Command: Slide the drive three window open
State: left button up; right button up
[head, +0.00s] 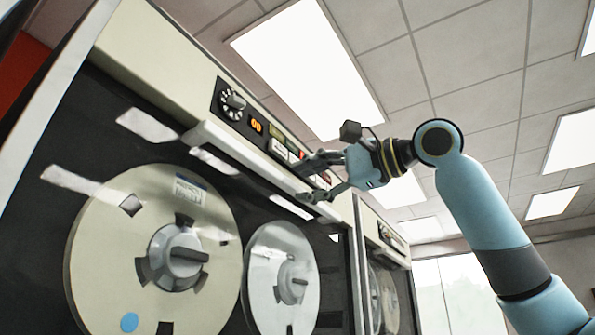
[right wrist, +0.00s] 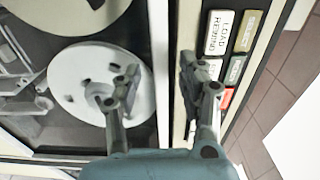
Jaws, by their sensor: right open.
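A large tape drive fills the left of the head view. Its window (head: 148,125) is dark glass with bright reflections, in front of a big cream reel (head: 110,225) and a smaller silver reel (head: 262,275). A pale rail (head: 230,150) runs along the window's top, below the control panel. No drive number is readable. My right gripper (head: 307,177) is open and empty at the right end of this rail. In the right wrist view the open fingers (right wrist: 158,70) straddle a pale frame strip (right wrist: 160,40); contact cannot be told. My left gripper is not in view.
The control panel has a knob (head: 232,102), an orange display (head: 257,126) and buttons, one marked LOAD REWIND (right wrist: 218,32), close to my right finger. Another tape drive (head: 385,265) stands beyond at the right. Free room lies right of the drives.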

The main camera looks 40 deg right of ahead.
jog(key=shift+p+x, duration=0.35)
jog(key=shift+x, duration=0.9)
jog(key=shift+d, duration=0.1)
jog(key=shift+c, duration=0.5)
grip_shut()
